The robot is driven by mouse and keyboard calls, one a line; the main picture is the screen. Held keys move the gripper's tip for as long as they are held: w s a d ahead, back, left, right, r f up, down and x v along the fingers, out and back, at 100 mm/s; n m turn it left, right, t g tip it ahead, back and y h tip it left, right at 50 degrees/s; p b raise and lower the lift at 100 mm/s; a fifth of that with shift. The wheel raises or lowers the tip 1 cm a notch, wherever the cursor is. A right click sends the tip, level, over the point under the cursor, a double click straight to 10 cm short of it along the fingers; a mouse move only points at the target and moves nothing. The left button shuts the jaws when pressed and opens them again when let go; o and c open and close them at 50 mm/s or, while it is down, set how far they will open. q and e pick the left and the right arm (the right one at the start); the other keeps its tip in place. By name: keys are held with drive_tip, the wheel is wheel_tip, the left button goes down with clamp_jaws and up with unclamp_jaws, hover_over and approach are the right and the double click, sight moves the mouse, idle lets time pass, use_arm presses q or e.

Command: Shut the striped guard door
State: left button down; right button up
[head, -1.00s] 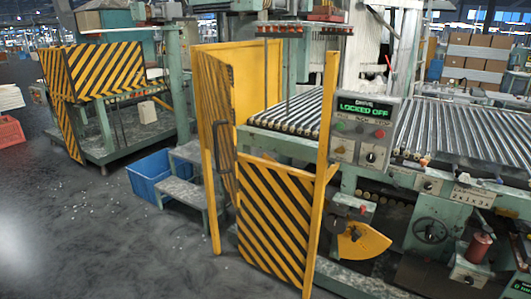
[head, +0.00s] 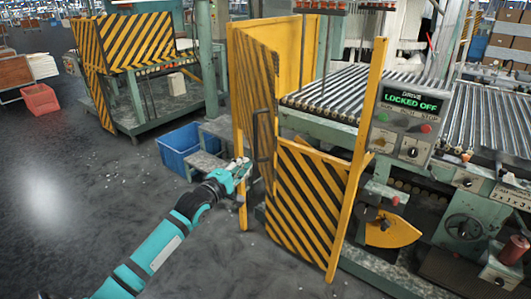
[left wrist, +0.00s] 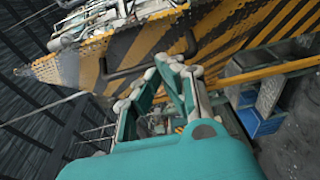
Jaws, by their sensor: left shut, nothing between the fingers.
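The striped guard door (head: 262,95) is yellow with black diagonal stripes. In the head view it stands at a steep angle beside the yellow post, swung out from the guard frame. A dark bar handle (head: 262,150) is on its near face. My left gripper (head: 240,165) is shut and empty, just left of the handle. I cannot tell if it touches the door. In the left wrist view the striped panel (left wrist: 235,40) and a dark handle (left wrist: 130,72) lie just beyond the shut fingers (left wrist: 172,70). My right gripper is out of view.
A fixed striped lower panel (head: 305,190) and yellow post (head: 357,150) stand right of the door, before the roller conveyor (head: 330,105). A control box (head: 405,120) reads LOCKED OFF. A blue bin (head: 180,148) and grey steps (head: 208,163) stand left. The floor at left is open.

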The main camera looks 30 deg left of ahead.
sight(271, 148)
use_arm(q)
drive_tip(key=w, duration=0.2)
drive_tip(key=w+d+p, duration=0.1)
drive_tip(key=w, duration=0.2)
drive_tip(key=w+d+p, duration=0.1)
drive_tip(key=w, duration=0.1)
drive_tip(key=shift+w+d, duration=0.15)
drive_tip(key=shift+w, duration=0.25)
